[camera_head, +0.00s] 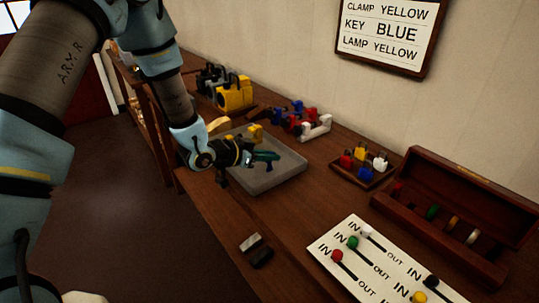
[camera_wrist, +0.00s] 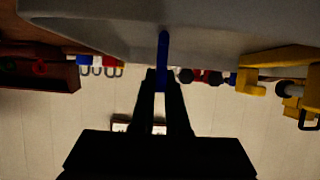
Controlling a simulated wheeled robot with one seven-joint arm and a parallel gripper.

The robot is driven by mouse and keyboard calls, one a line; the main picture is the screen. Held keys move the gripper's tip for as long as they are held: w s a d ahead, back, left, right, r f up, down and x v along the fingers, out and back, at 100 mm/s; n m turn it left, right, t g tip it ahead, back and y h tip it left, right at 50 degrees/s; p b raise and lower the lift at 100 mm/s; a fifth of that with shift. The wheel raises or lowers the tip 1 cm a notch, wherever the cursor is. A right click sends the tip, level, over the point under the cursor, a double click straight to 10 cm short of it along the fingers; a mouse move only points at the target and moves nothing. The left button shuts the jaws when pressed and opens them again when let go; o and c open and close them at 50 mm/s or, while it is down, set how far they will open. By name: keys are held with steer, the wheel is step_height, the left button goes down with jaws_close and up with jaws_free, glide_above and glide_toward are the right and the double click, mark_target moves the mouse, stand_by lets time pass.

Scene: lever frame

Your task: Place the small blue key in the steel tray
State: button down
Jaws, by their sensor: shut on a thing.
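The grey steel tray (camera_head: 285,181) lies on the wooden bench, and its pale surface fills the top of the upside-down wrist view (camera_wrist: 110,38). My gripper (camera_head: 247,155) is over the tray in the head view. In the wrist view my gripper (camera_wrist: 160,88) is shut on the small blue key (camera_wrist: 163,58), which sticks out between the dark fingertips toward the tray. A blue-green piece (camera_head: 265,156) at the gripper's tip in the head view is probably this key. I cannot tell whether the key touches the tray.
A yellow item (camera_head: 257,131) is at the tray's far edge. A rack (camera_head: 361,170), an open wooden box (camera_head: 450,222) and a white lever panel (camera_head: 345,262) are to the right. A wall sign (camera_head: 390,32) reads "KEY BLUE".

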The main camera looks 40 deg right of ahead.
steer(key=shift+f, duration=0.15)
steer(key=c, duration=0.9)
jaws_free()
steer(key=shift+a+r, duration=0.1)
steer(key=shift+r, duration=0.15)
steer(key=b+v, duration=0.2)
steer(key=v, duration=0.9)
steer(key=shift+a+r+b, duration=0.15)
steer(key=shift+a+b, duration=0.2)
